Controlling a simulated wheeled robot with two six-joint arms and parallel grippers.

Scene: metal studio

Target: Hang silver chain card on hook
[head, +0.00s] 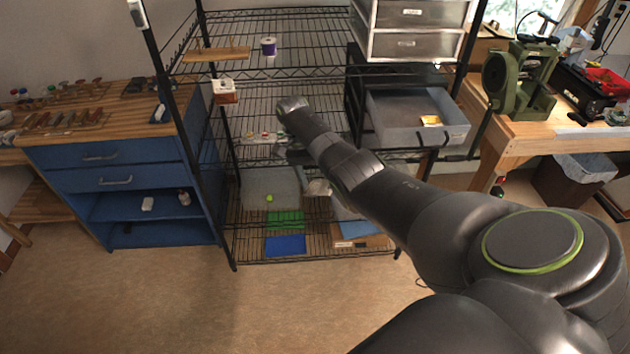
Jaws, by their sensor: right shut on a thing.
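My right arm reaches from the lower right into the black wire shelving. Its gripper (303,160) is small and dark, partly hidden by my own wrist, and is shut. A pale, greyish item (318,187) shows just below the gripper, probably the silver chain card; its face and chain are too small to make out. A white and reddish-brown card or small box (224,91) is at the left front edge, below the upper shelf. I cannot make out the hook for certain. My left gripper is out of view.
The wire shelf unit (262,73) holds a wooden board (217,54) and a purple spool (268,46). A grey drawer (417,117) stands open to the right, with a yellow packet (431,120) inside. A blue cabinet (110,150) stands left. The floor in front is clear.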

